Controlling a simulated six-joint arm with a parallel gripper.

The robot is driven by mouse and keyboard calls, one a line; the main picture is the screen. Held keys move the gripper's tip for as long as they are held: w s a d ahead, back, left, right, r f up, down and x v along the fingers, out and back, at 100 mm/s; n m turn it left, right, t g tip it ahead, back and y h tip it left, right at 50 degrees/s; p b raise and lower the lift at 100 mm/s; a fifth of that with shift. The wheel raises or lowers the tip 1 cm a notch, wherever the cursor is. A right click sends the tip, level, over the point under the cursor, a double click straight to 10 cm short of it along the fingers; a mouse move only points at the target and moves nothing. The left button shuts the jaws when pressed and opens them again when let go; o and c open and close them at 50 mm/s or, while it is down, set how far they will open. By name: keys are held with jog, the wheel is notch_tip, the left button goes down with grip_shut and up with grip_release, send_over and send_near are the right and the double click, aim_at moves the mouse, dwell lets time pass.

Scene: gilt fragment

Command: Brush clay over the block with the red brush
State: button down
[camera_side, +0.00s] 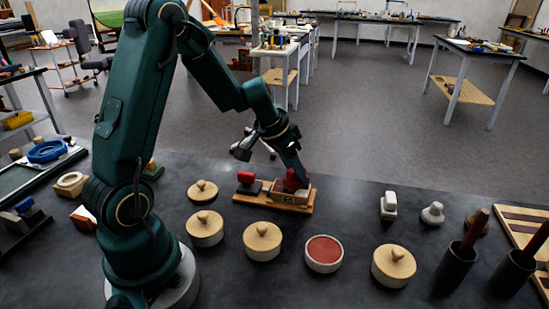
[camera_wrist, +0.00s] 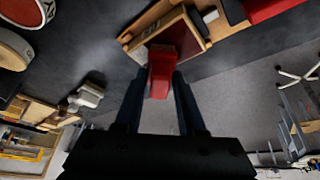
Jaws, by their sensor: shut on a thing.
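My gripper (camera_side: 290,176) is shut on a red brush (camera_side: 297,182), its fingers on either side of it. In the wrist view the red brush (camera_wrist: 162,72) is between the two fingers (camera_wrist: 161,78). Whether the brush touches the inside is hidden. An open round pot with red-brown contents (camera_side: 323,250) stands in front of the tray. I cannot make out which thing is the block.
Lidded pots (camera_side: 204,229) (camera_side: 262,240) (camera_side: 394,265) stand near the front. Two white stamp-like things (camera_side: 388,206) (camera_side: 432,213) and dark holders (camera_side: 456,266) are to the right.

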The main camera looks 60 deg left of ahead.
jog(key=shift+w+d+f, duration=0.1)
jog(key=shift+w+d, duration=1.25)
jog(key=shift+d, duration=0.25)
jog(key=shift+s, duration=0.6)
jog(key=shift+s+a, duration=0.65)
jog(key=shift+a, duration=0.35)
jog(key=s+a, duration=0.3)
jog(key=a, duration=0.1)
jog(key=shift+s, duration=0.25)
jog(key=w+d, duration=0.3)
jog(key=d, duration=0.1)
jog(key=shift+w+d, duration=0.2)
jog(key=shift+w, duration=0.2)
jog(key=shift+w+d, duration=0.45)
jog(key=shift+d, duration=0.25)
jog(key=shift+w+d, duration=0.35)
jog(key=shift+w, duration=0.05)
jog(key=r, duration=0.3)
jog(key=shift+s+a+r, duration=0.1)
jog(key=shift+a+r, duration=0.05)
jog(key=shift+a, duration=0.05)
notch_tip(320, 180, up, 5)
jog(key=shift+f, duration=0.1)
